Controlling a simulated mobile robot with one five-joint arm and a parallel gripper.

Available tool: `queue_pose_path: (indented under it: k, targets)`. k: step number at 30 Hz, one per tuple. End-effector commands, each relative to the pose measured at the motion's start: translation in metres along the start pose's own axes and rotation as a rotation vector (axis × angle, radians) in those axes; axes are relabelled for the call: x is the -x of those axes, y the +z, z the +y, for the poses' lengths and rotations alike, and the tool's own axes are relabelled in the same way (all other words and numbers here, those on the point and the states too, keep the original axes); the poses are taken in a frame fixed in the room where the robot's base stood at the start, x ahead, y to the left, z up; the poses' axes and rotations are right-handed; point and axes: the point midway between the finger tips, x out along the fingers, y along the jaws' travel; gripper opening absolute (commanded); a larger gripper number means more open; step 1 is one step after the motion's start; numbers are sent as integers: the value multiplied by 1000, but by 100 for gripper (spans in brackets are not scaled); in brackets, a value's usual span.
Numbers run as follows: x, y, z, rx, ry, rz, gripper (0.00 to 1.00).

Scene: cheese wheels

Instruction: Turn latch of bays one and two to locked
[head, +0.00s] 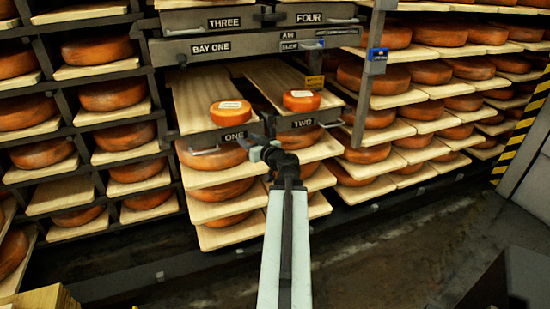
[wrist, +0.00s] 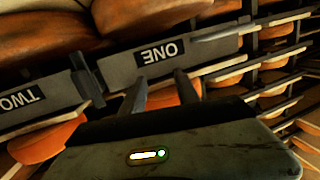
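The drawer front labelled ONE (head: 232,137) and the one labelled TWO (head: 302,123) sit side by side in the rack. Both are pulled out, each with an orange cheese on its board. The wrist view shows the fronts upside down, ONE (wrist: 157,55) right and TWO (wrist: 20,101) left. A dark latch-like piece (wrist: 84,78) stands between them there, roughly upright and slightly tilted. In the head view my gripper (head: 260,147) covers this gap. My gripper's fingers (wrist: 160,91) are apart with nothing between them, in front of ONE and beside the dark piece.
Above are fronts THREE (head: 224,22) and FOUR (head: 309,17), with a dark block (head: 267,16) between them, and a grey BAY ONE panel (head: 211,47). Handle bars stick out from the fronts. Racks of cheese stand on both sides. Dark floor in front is clear.

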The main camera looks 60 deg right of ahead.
Motion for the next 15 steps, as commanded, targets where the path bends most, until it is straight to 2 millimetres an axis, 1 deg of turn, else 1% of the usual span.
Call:
queue_pose_path:
  k: [1,3,4,6,8,11,15]
  targets:
    - [15,19,42,6,81,43,38]
    - [33,19,80,16,163,83,38]
    - [39,18,91,20,187,95,38]
    - [49,16,108,24,225,112,38]
    - [52,14,113,27,238,117,38]
    - [52,12,114,28,239,118,38]
    - [42,10,116,27,238,117,38]
